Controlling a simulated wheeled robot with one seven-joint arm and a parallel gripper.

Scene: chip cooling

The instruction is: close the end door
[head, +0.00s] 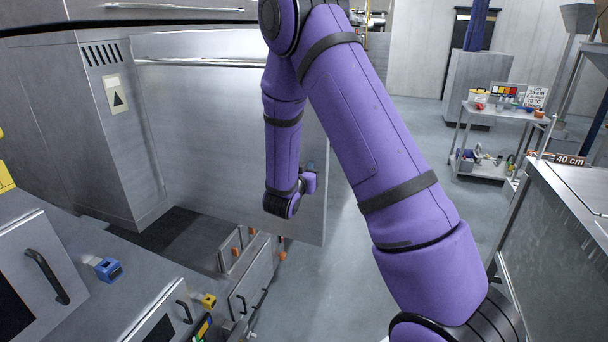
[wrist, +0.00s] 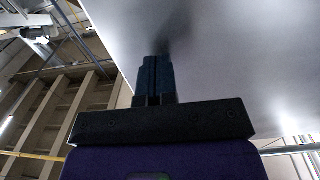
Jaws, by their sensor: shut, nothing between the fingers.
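The end door looks to be the large grey metal panel (head: 230,120) in the head view, standing open from the tall machine with a bar across its upper part. My purple arm crosses in front of it. My gripper (head: 311,166) is near the panel's right edge, partly hidden by my wrist. In the wrist view, my gripper's blue fingers (wrist: 155,75) are shut together and empty. Their tips are at or very close to a flat pale surface (wrist: 230,60), which looks like the door, with a dark shadow at the tips. I cannot tell whether they touch.
Grey cabinets with black handles (head: 48,276) stand at the lower left. Low panels with orange parts (head: 250,262) stand below the door. A metal counter (head: 570,215) is at the right, and a cart (head: 490,140) is behind. Grey floor (head: 335,270) is clear between.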

